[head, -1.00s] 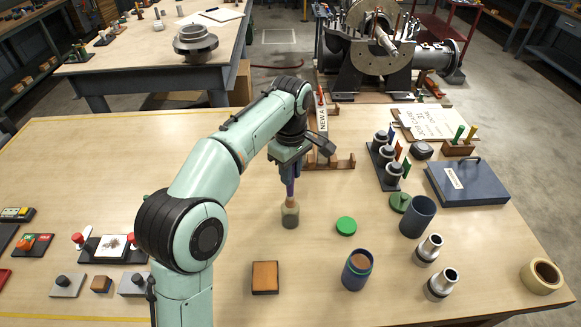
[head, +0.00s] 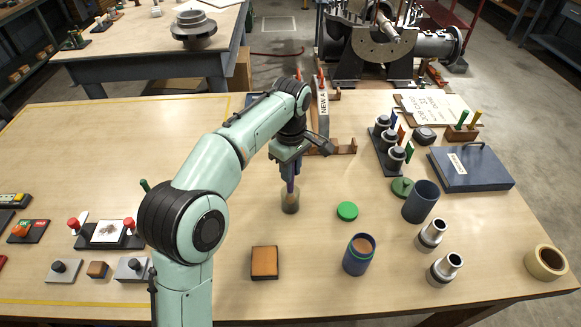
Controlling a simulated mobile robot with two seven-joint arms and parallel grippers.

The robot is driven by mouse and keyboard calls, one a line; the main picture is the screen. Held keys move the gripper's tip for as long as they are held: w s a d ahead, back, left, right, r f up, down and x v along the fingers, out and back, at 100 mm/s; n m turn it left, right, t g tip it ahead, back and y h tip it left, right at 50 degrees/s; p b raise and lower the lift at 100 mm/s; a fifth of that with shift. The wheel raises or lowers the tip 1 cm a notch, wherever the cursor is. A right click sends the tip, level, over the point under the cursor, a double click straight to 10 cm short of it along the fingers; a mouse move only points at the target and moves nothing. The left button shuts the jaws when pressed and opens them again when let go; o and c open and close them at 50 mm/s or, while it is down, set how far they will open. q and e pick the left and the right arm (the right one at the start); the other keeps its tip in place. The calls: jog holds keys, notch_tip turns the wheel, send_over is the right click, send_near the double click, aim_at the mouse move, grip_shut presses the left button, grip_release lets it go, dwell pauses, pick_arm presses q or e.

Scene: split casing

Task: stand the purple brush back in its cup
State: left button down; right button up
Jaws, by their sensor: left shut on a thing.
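The purple brush (head: 291,186) is upright below my left gripper (head: 289,172), which is shut on its handle. The brush's lower end is inside a small see-through cup (head: 290,207) on the table. The bristles show faintly through the cup wall; I cannot tell whether they touch the bottom. The top of the handle is hidden by the gripper. My right gripper is not in view.
A green lid (head: 347,211) lies right of the cup, with a blue jar (head: 358,256) nearer the front. An orange-brown block (head: 265,261) lies in front. A wooden rack (head: 340,147) stands behind.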

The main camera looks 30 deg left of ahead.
pick_arm(q)
jog(key=c, duration=0.9)
grip_release()
notch_tip(320, 180, up, 13)
jog(key=p, duration=0.4)
jog(key=shift+r, duration=0.2)
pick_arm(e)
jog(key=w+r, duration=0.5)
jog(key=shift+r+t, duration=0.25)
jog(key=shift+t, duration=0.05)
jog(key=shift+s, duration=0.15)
